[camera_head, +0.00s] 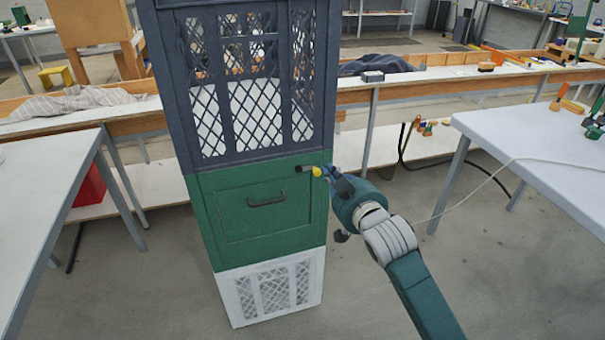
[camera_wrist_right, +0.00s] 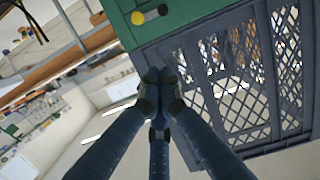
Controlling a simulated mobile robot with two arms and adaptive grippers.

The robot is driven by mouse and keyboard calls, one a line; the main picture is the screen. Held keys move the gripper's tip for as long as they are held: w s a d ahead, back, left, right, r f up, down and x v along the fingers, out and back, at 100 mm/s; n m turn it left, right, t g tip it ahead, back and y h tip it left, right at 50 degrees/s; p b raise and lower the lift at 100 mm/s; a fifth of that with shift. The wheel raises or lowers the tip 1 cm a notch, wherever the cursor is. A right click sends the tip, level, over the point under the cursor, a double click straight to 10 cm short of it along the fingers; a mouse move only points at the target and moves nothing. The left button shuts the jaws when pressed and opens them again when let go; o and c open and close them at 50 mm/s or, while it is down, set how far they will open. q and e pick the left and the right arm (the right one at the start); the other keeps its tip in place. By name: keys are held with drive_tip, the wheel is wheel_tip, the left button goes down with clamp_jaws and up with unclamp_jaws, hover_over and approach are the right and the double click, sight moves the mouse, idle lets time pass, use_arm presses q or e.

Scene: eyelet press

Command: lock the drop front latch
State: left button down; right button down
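The cabinet's green drop front (camera_head: 265,205) stands upright and looks closed, with a dark handle (camera_head: 267,200) in its middle. The latch (camera_head: 306,169) is at the upper right of the green section, a short black lever lying roughly level with a yellow knob (camera_head: 317,171) at its right end. The latch also shows at the top of the right wrist view (camera_wrist_right: 151,14). My right gripper (camera_head: 328,172) is just right of the knob. In the right wrist view its fingertips (camera_wrist_right: 160,77) are together with nothing visible between them, apart from the knob in that picture. My left gripper is not in view.
The cabinet has a dark mesh top (camera_head: 240,90) and a white mesh base (camera_head: 270,290). White tables stand at the left (camera_head: 40,190) and right (camera_head: 550,150). A long bench (camera_head: 440,85) runs behind. The floor right of the cabinet is open.

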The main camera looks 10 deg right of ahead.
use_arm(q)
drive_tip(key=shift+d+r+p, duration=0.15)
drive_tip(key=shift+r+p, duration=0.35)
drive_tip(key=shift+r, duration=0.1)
use_arm(e)
drive_tip(key=w+f, duration=0.5)
drive_tip(key=w, duration=0.5)
drive_tip(key=shift+f, duration=0.4)
drive_tip(key=shift+w, duration=0.1)
